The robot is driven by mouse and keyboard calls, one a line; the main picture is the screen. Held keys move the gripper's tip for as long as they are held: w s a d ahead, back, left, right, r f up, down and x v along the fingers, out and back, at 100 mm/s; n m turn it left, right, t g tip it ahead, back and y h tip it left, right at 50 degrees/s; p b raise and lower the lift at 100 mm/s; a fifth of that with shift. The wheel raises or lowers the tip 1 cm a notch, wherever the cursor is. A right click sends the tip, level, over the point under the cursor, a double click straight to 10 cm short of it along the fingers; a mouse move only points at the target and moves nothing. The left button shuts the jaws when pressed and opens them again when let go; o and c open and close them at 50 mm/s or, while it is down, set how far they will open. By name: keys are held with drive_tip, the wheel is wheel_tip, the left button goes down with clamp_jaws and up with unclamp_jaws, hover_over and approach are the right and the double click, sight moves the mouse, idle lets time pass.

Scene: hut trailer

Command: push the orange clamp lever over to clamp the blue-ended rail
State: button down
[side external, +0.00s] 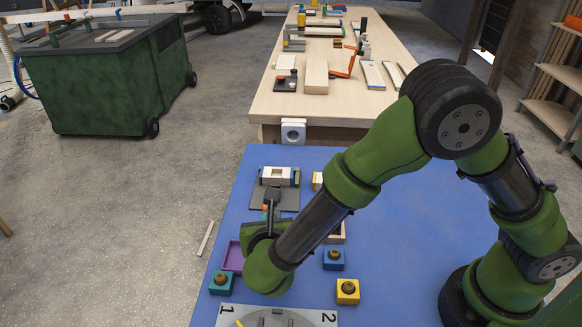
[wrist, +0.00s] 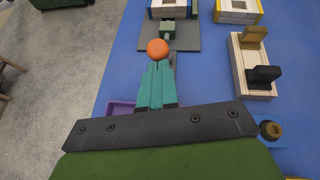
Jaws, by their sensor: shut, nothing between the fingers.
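The clamp stands on a dark grey base plate (side external: 288,199), and the plate also shows in the wrist view (wrist: 188,45). The orange knob of the clamp lever (wrist: 157,47) is right at my fingertips; a little orange shows in the side view (side external: 265,207). Whether they touch I cannot tell. The blue-ended rail (side external: 296,178) lies at the far end of the plate and is cut off at the top of the wrist view. My gripper (wrist: 158,66) is shut and empty, its teal fingers together on the near side of the knob. My arm partly hides the clamp in the side view.
A purple tray (side external: 233,258) is beside my gripper. Teal, blue (side external: 333,259) and yellow (side external: 347,291) blocks with round knobs stand nearby. A wooden holder with dark pieces (wrist: 255,62) and a yellow-ended block (wrist: 238,17) are to the right. Blue table is clear farther right.

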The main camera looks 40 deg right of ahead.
drive_tip(key=shift+w+d+r, duration=0.15)
drive_tip(key=shift+d+r, duration=0.05)
drive_tip(key=shift+r, duration=0.05)
drive_tip(key=shift+w+d+r+g+y, duration=0.1)
drive_tip(key=shift+g+y, duration=0.2)
drive_tip(key=shift+g, duration=0.1)
drive_tip(key=w+d+r+g+y, duration=0.3)
drive_tip(key=w+d+g+y, duration=0.2)
drive_tip(key=w+d+g, duration=0.1)
drive_tip(key=shift+w+d+m+y, duration=0.3)
drive_tip(key=shift+w+d+m, duration=0.1)
drive_tip(key=shift+w+d, duration=0.25)
drive_tip(key=shift+f, duration=0.1)
idle(0.4)
